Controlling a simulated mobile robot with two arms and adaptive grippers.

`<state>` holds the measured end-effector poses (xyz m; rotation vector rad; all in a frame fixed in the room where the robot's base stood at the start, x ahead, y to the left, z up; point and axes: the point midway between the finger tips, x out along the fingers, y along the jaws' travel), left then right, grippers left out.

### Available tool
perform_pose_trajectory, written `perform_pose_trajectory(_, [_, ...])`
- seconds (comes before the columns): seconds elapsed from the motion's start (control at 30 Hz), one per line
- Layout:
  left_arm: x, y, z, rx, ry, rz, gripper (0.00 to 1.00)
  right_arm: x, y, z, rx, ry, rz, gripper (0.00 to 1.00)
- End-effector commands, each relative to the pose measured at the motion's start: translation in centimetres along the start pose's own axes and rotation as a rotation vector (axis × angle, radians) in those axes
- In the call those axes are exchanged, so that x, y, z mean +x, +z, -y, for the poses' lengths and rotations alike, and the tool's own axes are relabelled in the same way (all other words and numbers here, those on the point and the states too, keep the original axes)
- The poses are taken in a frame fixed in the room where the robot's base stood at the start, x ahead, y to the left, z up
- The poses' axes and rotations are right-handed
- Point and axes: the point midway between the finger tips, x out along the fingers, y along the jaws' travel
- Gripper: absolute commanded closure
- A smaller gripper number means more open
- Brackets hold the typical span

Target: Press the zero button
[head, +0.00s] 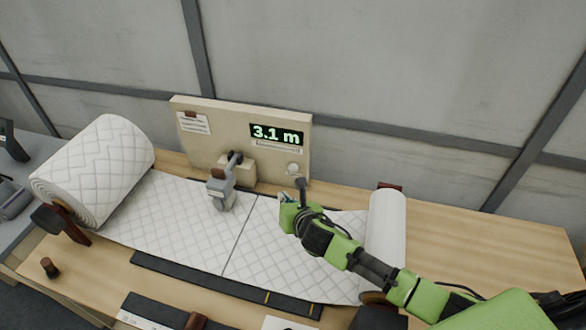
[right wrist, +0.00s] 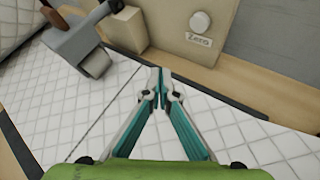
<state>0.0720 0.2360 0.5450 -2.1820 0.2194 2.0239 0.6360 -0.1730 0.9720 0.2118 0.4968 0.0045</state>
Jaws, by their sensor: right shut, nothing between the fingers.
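The zero button (head: 293,169) is a round white knob low on the right of the beige panel (head: 225,135). In the right wrist view the button (right wrist: 201,22) is at the top, right of centre, with a "Zero" label (right wrist: 198,39) under it. My right gripper (head: 286,197) is just below and in front of the button, over the quilted sheet. In the right wrist view its fingertips (right wrist: 160,70) are together and empty, apart from the button. My left gripper is not in view.
The panel's display (head: 276,134) reads 3.1 m. A grey measuring head (head: 221,188) stands left of my gripper on the quilted wadding (head: 170,215). A large roll (head: 95,170) lies left, a smaller roll (head: 386,232) right. The table's right side is clear.

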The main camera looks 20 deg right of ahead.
Motion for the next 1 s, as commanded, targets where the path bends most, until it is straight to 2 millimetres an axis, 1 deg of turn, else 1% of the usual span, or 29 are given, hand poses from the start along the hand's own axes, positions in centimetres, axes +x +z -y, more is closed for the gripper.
perform_pose_trajectory(0.03, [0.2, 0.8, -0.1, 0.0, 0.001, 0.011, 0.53, 0.3, 0.2, 0.2, 0.0, -0.001, 0.002, 1.0])
perform_pose_trajectory(0.07, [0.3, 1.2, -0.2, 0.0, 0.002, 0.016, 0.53, 0.5, 0.3, 0.4, 0.0, -0.001, 0.002, 1.0])
perform_pose_trajectory(0.17, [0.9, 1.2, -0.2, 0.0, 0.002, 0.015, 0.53, 1.4, 0.8, 1.0, 0.0, -0.002, 0.003, 1.0])
perform_pose_trajectory(0.27, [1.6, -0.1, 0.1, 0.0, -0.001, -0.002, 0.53, 2.4, 1.6, 1.8, 0.0, -0.002, 0.005, 1.0])
perform_pose_trajectory(0.4, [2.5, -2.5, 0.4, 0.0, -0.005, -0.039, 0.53, 3.8, 2.5, 2.8, -0.001, -0.003, 0.003, 1.0])
perform_pose_trajectory(0.47, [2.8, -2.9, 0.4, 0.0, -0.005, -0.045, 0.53, 4.3, 2.9, 3.2, 0.0, -0.001, 0.003, 1.0])
perform_pose_trajectory(0.5, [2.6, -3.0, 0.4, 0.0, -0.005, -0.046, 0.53, 4.6, 3.4, 3.3, -0.001, -0.001, 0.003, 1.0])
perform_pose_trajectory(0.7, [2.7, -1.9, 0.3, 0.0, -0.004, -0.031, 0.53, 5.7, 4.2, 4.1, -0.001, 0.0, 0.002, 1.0])
perform_pose_trajectory(0.87, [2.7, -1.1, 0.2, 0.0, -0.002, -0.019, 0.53, 6.0, 4.5, 4.4, 0.0, -0.001, 0.002, 1.0])
perform_pose_trajectory(1.0, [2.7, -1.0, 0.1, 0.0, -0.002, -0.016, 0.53, 6.0, 4.5, 4.4, 0.0, -0.001, 0.002, 1.0])
